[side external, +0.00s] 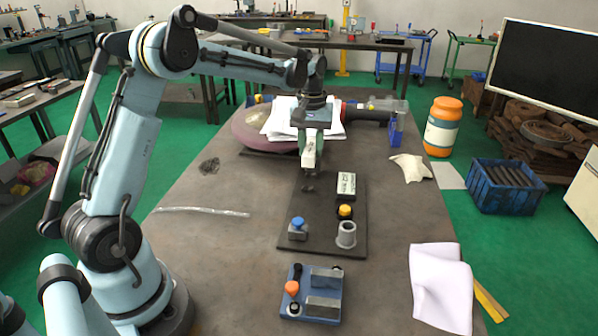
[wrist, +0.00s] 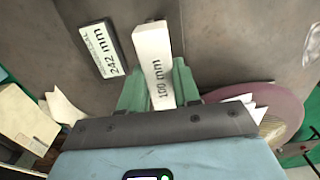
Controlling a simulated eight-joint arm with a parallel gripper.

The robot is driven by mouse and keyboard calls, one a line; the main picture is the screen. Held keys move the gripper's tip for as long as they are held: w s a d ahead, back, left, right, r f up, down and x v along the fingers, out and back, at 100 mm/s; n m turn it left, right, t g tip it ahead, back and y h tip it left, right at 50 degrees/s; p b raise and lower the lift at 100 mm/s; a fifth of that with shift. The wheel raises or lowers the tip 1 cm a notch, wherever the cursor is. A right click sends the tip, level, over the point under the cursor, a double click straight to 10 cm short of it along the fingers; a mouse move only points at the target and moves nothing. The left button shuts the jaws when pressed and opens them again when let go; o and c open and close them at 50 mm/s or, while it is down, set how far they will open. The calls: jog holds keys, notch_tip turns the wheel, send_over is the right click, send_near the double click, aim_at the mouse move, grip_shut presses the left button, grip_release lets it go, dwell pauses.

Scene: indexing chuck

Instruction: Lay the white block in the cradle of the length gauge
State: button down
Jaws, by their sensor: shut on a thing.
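The white block (wrist: 151,45), marked "100 mm", is between the two green fingers of my gripper (wrist: 159,88) in the wrist view. My gripper is shut on it, and the block's far end sticks out beyond the fingertips. In the side view my gripper (side external: 311,138) points down with the white block (side external: 309,156) over the back part of a dark plate (side external: 315,222). A small dark-edged box with a white face reading "242 mm" (side external: 346,184) stands on the plate to the right of the block; it also shows in the wrist view (wrist: 103,48). I cannot clearly make out the gauge's cradle.
The plate also carries a blue-knobbed part (side external: 298,229), a yellow-topped part (side external: 345,211) and a grey hollow cylinder (side external: 346,235). A blue fixture (side external: 297,306) with metal blocks stands in front. Papers (side external: 282,118) lie behind my gripper. A white cloth (side external: 440,285) lies front right.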

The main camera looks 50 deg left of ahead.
jog(key=shift+f, duration=3)
jog(key=shift+f, duration=0.4)
jog(key=c, duration=0.7)
grip_release()
jog(key=shift+c, duration=0.2)
notch_tip(320, 180, up, 12)
jog(key=shift+r, duration=0.1)
